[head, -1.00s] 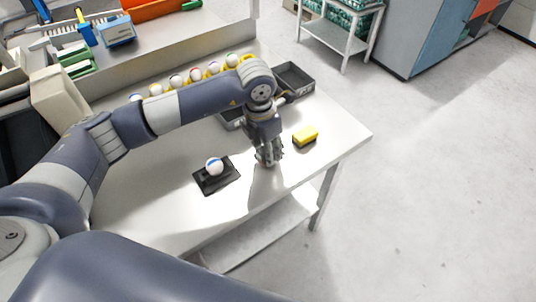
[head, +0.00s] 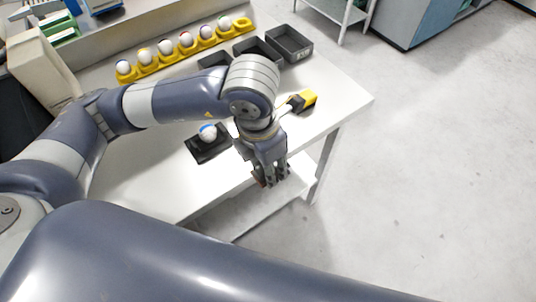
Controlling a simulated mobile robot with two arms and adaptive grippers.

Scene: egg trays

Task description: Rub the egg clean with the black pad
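A white egg (head: 207,131) with a blue band sits on a small black pad or stand (head: 209,151) on the white table. A yellow block with a dark side (head: 309,98) lies to the right, partly hidden by my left wrist. My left gripper (head: 272,179) points down, right of the egg and apart from it, and overlaps the table's front edge in the picture. Its fingers are small and dark, so I cannot tell how far apart they are or whether they hold anything. My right gripper is not in view.
A yellow egg holder (head: 240,24) carries several white eggs with coloured bands along the back; its right-end cup is empty. Dark grey bins (head: 288,43) stand behind my arm. The right part of the table (head: 343,98) is clear.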

